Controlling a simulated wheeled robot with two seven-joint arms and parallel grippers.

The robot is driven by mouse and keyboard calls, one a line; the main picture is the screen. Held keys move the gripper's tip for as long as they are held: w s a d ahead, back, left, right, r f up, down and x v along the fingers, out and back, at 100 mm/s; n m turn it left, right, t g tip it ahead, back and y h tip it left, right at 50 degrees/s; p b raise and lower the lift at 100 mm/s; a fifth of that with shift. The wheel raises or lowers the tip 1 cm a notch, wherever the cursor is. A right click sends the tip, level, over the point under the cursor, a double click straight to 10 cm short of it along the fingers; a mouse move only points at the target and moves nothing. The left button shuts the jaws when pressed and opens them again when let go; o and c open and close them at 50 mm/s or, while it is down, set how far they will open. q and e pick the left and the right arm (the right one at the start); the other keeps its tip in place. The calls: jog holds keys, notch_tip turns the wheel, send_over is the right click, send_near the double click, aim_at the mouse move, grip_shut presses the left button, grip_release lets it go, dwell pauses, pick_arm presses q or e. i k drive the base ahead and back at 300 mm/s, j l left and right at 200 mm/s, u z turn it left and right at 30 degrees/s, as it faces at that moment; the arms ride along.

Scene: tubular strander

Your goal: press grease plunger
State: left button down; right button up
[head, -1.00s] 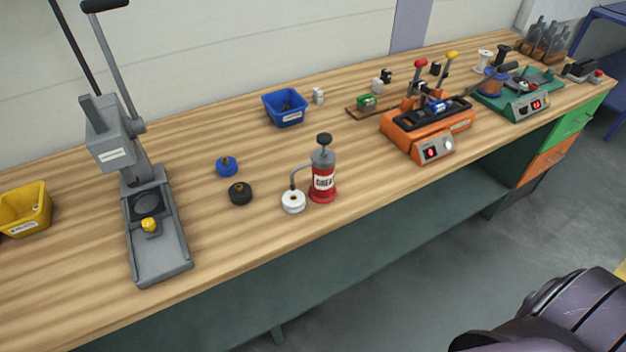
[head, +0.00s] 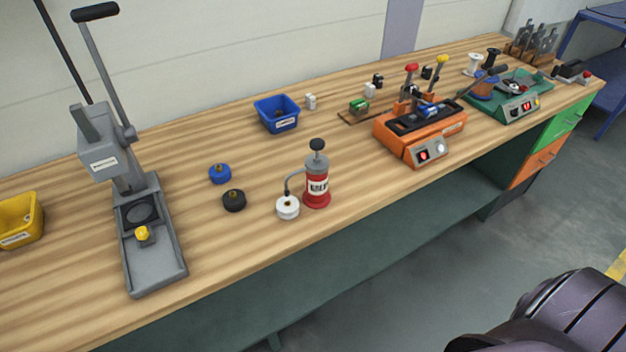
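The grease dispenser (head: 317,187) stands upright near the front edge of the bench, with a red and grey body and a label. Its plunger has a black knob (head: 317,145) on top and stands raised above the body. A curved grey spout runs from its left side down to a white round piece (head: 288,207) on the bench. Neither of my grippers is in view. A dark purple-grey part of my own body fills the lower right corner.
A grey lever press (head: 150,235) stands at left. A blue cap (head: 220,173) and a black cap (head: 234,200) lie left of the dispenser. A blue bin (head: 277,114) is behind, a yellow bin (head: 19,220) far left. An orange machine (head: 420,130) and green station (head: 503,97) stand right.

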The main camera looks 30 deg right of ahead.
aim_at(317, 143)
jog(key=i+l, duration=0.1)
jog(key=l, duration=0.45)
jog(key=i+l+u, duration=0.1)
jog(key=l, duration=0.45)
jog(key=i+l, duration=0.1)
jog(key=l, duration=0.45)
